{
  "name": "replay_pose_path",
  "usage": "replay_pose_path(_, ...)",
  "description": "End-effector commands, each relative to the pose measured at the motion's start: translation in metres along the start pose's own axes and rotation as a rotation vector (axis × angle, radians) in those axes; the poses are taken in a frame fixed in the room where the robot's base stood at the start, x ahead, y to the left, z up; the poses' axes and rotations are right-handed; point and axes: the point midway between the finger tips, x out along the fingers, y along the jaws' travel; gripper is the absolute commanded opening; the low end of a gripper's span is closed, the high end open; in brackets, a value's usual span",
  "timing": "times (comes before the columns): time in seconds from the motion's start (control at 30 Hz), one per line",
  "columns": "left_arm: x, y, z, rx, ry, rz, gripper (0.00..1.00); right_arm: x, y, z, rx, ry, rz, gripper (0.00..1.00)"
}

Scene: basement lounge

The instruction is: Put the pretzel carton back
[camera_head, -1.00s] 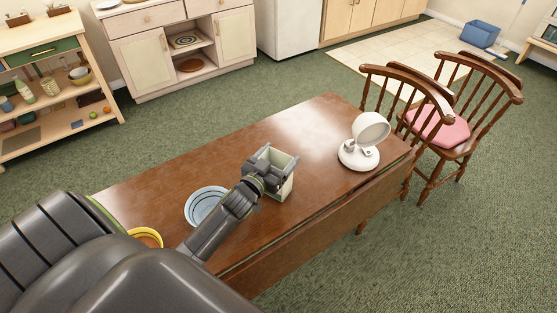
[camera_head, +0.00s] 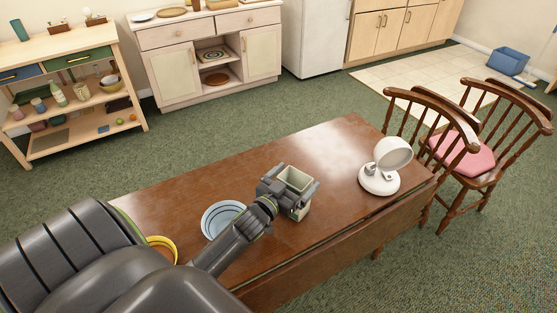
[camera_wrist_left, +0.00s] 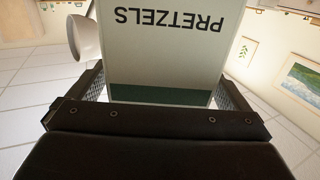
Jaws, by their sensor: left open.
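The pretzel carton (camera_head: 295,181) stands upright on the brown wooden table (camera_head: 170,200), its top open. My left gripper (camera_head: 289,190) is open at table height, with its fingers on either side of the carton. In the left wrist view the carton's pale face with "PRETZELS" (camera_wrist_left: 168,45) upside down fills the space between the fingers. A small gap shows beside each finger low in that view. The carton's lower part is partly hidden by the gripper in the head view. My right gripper is not in view.
A blue-and-white bowl (camera_head: 221,216) and a yellow bowl (camera_head: 164,247) sit left of the carton, close to my left arm. A white lamp (camera_head: 381,180) stands to the right. Chairs (camera_head: 472,157) stand by the table's right end. A shelf unit (camera_head: 85,139) is at far left.

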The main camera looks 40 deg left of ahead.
Motion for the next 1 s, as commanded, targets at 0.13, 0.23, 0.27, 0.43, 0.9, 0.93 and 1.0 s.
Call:
replay_pose_path(0.13, -0.033, 0.000, 0.003, 0.000, -0.002, 0.000, 0.99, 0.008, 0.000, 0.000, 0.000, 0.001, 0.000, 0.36)
replay_pose_path(0.23, -0.052, 0.000, 0.005, 0.000, 0.000, 0.001, 0.99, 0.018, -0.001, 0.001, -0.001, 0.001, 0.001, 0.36)
replay_pose_path(0.27, -0.058, 0.000, 0.005, 0.000, -0.001, 0.001, 0.99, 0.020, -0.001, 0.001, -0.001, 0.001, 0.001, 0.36)
replay_pose_path(0.43, -0.081, 0.000, 0.005, 0.002, 0.000, 0.001, 0.99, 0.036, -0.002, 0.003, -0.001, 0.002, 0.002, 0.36)
replay_pose_path(0.9, -0.102, 0.000, 0.000, 0.001, 0.001, 0.000, 0.99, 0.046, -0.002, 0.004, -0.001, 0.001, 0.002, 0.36)
replay_pose_path(0.93, -0.102, 0.000, 0.000, 0.001, 0.001, 0.000, 0.99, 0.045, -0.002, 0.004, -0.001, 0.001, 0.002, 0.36)
replay_pose_path(1.0, -0.102, 0.000, 0.000, 0.001, 0.001, 0.000, 0.99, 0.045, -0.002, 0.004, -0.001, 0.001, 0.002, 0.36)
